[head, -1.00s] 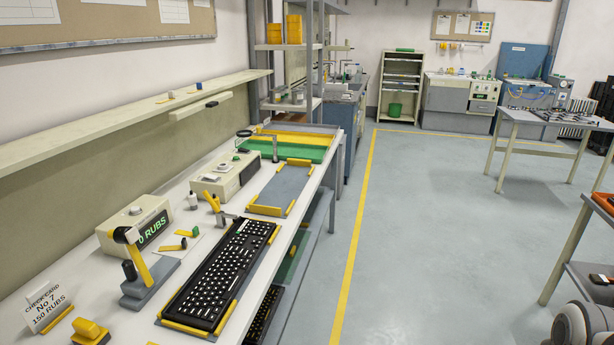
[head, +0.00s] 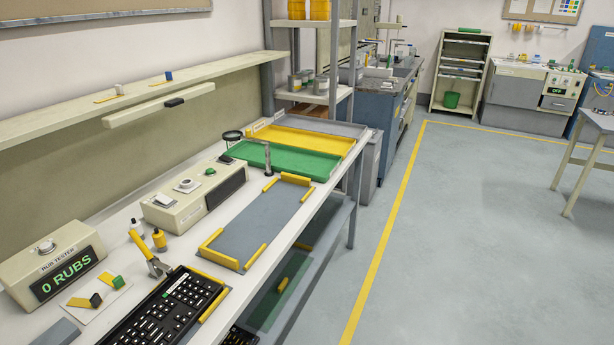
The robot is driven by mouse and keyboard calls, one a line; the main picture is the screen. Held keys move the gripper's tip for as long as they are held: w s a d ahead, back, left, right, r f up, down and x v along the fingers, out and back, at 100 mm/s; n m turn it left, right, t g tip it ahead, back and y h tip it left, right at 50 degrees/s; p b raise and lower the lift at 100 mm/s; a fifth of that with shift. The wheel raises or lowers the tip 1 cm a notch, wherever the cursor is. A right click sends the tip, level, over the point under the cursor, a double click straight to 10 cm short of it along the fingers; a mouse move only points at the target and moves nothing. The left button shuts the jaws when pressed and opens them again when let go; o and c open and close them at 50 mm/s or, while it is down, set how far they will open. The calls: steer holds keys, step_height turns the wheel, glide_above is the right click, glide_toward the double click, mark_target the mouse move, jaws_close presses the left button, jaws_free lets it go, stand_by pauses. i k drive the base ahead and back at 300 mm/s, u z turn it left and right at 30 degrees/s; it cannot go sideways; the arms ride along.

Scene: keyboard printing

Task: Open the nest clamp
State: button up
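A black keyboard (head: 178,312) with white-marked keys lies in a nest with yellow rails (head: 214,304) on the bench, at the lower left of the head view; its near part is cut off. A small clamp (head: 157,267) with a yellow handle (head: 138,243) stands at the keyboard's far left corner. The handle leans up and to the left. I cannot tell whether the clamp bears on the keyboard. My gripper is not in view.
A rub tester (head: 55,262) reading "0 RUBS" stands left of the keyboard. A second grey nest (head: 255,225) with yellow rails is empty. Green (head: 275,160) and yellow (head: 305,137) trays lie beyond. A shelf (head: 140,95) runs above the bench.

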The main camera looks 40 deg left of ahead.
mark_target(138, 240)
steer(key=i, duration=0.55)
steer(key=u, duration=3.35)
steer(key=i, duration=1)
